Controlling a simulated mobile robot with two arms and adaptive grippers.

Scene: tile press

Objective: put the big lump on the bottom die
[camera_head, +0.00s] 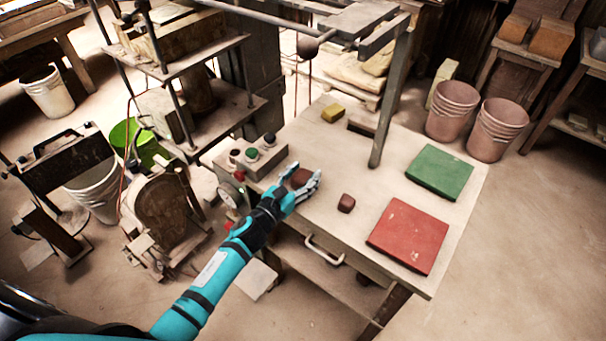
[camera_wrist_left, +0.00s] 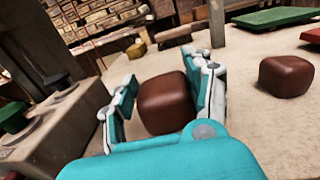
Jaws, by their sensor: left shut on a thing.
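The big lump (camera_head: 301,178) is a reddish-brown rounded block near the table's left front side. My left gripper (camera_head: 306,179) is shut on it, with a finger on each side. The lump also shows between the fingers in the left wrist view (camera_wrist_left: 165,103). I cannot tell whether it touches the table. A smaller brown lump (camera_head: 346,203) lies apart on the table to the right and shows in the left wrist view (camera_wrist_left: 286,76). A dark low block (camera_head: 362,124), perhaps the bottom die, sits at the back under the press frame. My right gripper is not in view.
A yellow block (camera_head: 333,113) lies at the back. A green slab (camera_head: 440,172) and a red slab (camera_head: 408,235) lie on the right. A press post (camera_head: 390,100) stands on the table. A button box (camera_head: 258,155) is left of the gripper. The table middle is bare.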

